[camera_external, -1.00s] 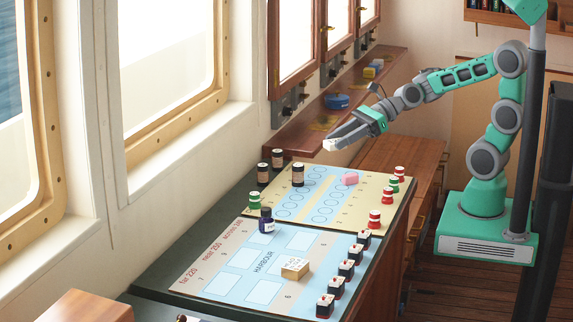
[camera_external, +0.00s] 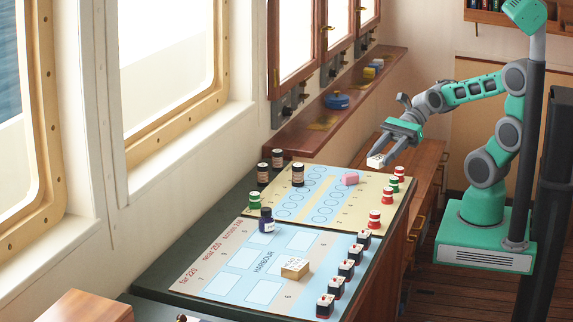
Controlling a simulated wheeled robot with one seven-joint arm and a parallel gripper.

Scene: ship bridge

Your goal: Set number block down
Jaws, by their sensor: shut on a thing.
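My gripper (camera_external: 383,153) is shut on a small white block, the number block (camera_external: 375,161), at its fingertips. It holds the block in the air near the far right corner of the cream board, just behind the pink block (camera_external: 350,178). Any number on the block is too small to read. The cream board (camera_external: 326,223) with rows of circles lies on the dark counter. In front of it lies the blue harbour board (camera_external: 222,305) with white rectangles.
A labelled tan block (camera_external: 295,268) and a dark blue bottle (camera_external: 266,220) stand on the harbour board. Several dark-and-white pieces (camera_external: 325,305) line its right edge. Red-and-white pieces (camera_external: 374,219) stand along the cream board's right edge. Dark jars (camera_external: 297,174) stand at its far left.

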